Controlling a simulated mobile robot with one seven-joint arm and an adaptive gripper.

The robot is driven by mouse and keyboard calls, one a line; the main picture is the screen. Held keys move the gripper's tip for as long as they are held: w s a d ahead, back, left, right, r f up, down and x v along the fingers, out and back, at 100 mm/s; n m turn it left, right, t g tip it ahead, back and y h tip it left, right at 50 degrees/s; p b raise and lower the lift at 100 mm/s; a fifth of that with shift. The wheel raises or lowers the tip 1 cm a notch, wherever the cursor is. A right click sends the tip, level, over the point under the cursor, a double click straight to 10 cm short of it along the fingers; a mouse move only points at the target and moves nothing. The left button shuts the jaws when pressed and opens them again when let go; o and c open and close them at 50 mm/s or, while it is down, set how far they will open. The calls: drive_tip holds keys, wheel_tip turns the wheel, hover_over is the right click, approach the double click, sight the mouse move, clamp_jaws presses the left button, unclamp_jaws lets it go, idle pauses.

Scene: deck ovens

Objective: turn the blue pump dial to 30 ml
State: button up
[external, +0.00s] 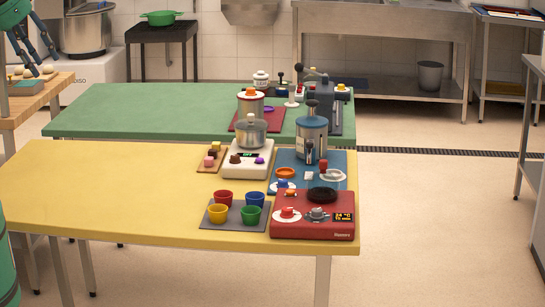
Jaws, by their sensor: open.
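The blue pump (312,138) is a blue cylinder with a pale rim and a dark top, standing upright on a blue mat (338,192) at the right end of the yellow table. Near its foot are a round white dial with a red knob (324,166) and a white disc with a blue knob (283,183). I cannot tell which is the pump dial; any markings are too small to read. My gripper (38,66) is at the far upper left, open and empty, far from the pump.
A red hot plate (313,229) stands in front of the pump, and a white scale (247,168) with a pot is left of it. Colored cups (223,199) sit on a grey mat. The left of the yellow table (95,190) is clear. A green table (150,110) stands behind.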

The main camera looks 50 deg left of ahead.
drive_tip(key=shift+w, duration=0.1)
drive_tip(key=w+d+r+n+g+p, duration=0.1)
drive_tip(key=w+r, duration=0.2)
drive_tip(key=w, duration=1.1)
drive_tip(key=w+d+r+n+g+p, duration=0.1)
drive_tip(key=w+d+r, duration=0.15)
drive_tip(key=w, duration=1.05)
drive_tip(key=w+d+f+g, duration=0.1)
drive_tip(key=w+f, duration=0.3)
drive_tip(key=w, duration=0.6)
drive_tip(key=w+d+f+g, duration=0.15)
drive_tip(key=w+f, duration=0.25)
drive_tip(key=w, duration=0.6)
drive_tip(key=w+d+f+n, duration=0.1)
drive_tip(key=w+d+f, duration=0.1)
drive_tip(key=w+f, duration=0.4)
drive_tip(key=w+d+f+p, duration=0.1)
drive_tip(key=w+f, duration=0.5)
drive_tip(key=f, duration=0.6)
drive_tip(key=w+d+f+n+g+p, duration=0.1)
drive_tip(key=w+d+f, duration=0.2)
drive_tip(key=w+f, duration=0.3)
wheel_tip(320, 180, down, 4)
drive_tip(key=shift+w+f+n, duration=0.1)
drive_tip(key=shift+w+n, duration=0.2)
drive_tip(key=shift+w, duration=0.05)
drive_tip(key=shift+f, duration=0.15)
